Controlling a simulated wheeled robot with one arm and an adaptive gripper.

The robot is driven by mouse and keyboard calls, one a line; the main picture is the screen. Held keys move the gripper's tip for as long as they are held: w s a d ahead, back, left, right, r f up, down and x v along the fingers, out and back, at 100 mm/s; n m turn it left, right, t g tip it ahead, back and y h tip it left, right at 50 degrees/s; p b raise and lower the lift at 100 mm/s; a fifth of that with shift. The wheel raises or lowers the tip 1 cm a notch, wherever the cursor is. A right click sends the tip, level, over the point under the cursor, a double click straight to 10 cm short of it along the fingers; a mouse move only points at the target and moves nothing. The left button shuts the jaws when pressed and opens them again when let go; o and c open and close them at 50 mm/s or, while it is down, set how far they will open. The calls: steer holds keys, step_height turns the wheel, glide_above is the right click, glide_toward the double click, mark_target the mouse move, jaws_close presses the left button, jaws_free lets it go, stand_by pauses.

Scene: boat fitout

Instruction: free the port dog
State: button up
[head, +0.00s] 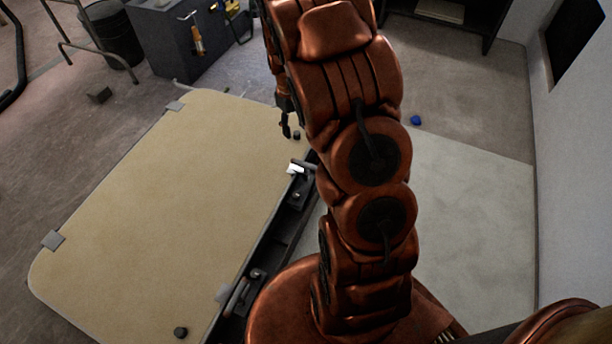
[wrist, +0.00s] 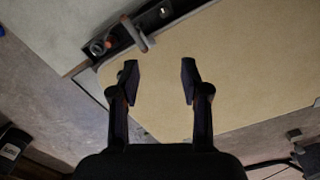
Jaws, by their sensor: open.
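A tan hatch panel (head: 170,180) fills the left and middle of the head view. Along its right edge runs a dark frame with two lever dogs, a far dog (head: 299,169) and a near dog (head: 238,294). I cannot tell which is the port one. My gripper (head: 288,124) is partly hidden by my arm, above the panel's far right corner. In the wrist view my gripper (wrist: 160,76) is open and empty over the panel. A grey dog lever (wrist: 134,34) lies just beyond the left fingertip, reaching over the panel edge, apart from the fingers.
Two small dark knobs sit on the panel, one near (head: 180,332) and one far (head: 296,135). A grey cabinet (head: 178,40) and black bin (head: 108,35) stand behind.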

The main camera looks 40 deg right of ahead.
steer(key=n+b, duration=0.1)
steer(key=b, duration=0.9)
glide_toward(306, 165)
steer(key=shift+t, duration=0.3)
steer(key=f, duration=0.5)
steer(key=shift+d+f, duration=0.25)
steer(key=shift+d, duration=0.05)
steer(key=shift+w+f+b, duration=0.1)
steer(key=shift+f+b, duration=1.15)
steer(key=shift+f, duration=2.55)
